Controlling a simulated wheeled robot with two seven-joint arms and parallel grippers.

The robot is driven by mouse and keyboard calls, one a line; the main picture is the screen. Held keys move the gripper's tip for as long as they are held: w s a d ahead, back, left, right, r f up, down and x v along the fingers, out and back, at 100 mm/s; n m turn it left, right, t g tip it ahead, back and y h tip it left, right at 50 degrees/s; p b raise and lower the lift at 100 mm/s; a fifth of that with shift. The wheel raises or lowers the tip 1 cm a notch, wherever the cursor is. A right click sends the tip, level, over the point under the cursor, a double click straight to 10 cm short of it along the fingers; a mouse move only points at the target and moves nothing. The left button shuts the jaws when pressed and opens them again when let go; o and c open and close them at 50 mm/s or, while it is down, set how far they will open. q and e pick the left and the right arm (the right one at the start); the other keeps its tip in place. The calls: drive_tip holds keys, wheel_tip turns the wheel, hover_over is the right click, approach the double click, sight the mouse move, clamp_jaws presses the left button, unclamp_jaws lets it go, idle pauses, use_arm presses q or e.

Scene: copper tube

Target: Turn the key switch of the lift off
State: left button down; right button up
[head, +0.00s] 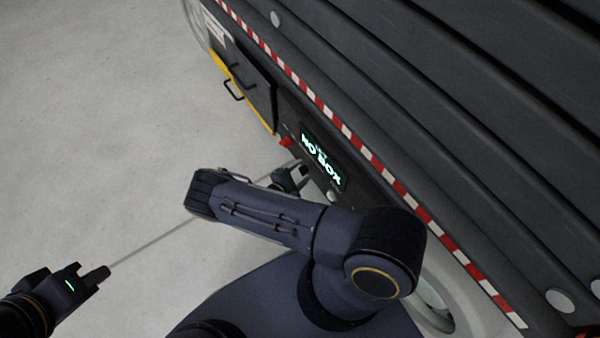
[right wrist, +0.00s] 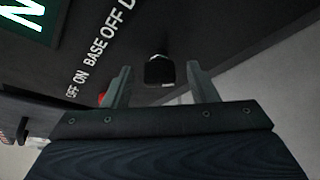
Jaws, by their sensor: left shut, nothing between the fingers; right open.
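A small dark block (right wrist: 159,70), which looks like the key switch, stands out from the lift's dark side panel in the right wrist view. White lettering beside it reads "OFF ON" and "BASE OFF". My right gripper (right wrist: 158,78) is open, with one finger on each side of the dark block and a gap on both sides. In the head view my right gripper (head: 291,178) is beside the lift panel, partly hidden by my own arm, and the switch cannot be made out there. My left gripper (head: 104,272) is shut and empty at the lower left, away from the lift.
The lift (head: 470,110) fills the right side, edged with a red-and-white strip. A dark box with a handle (head: 243,80) protrudes further up. Pale floor at left is clear.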

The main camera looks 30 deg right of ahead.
drive_tip(key=c, duration=1)
drive_tip(key=shift+w+n+g+b, duration=0.2)
drive_tip(key=shift+n+g+b, duration=1.9)
drive_tip(key=shift+n+b, duration=0.65)
drive_tip(key=shift+a+n, duration=0.1)
drive_tip(key=shift+n, duration=0.15)
drive_tip(key=o, duration=1)
drive_tip(key=shift+r, duration=0.1)
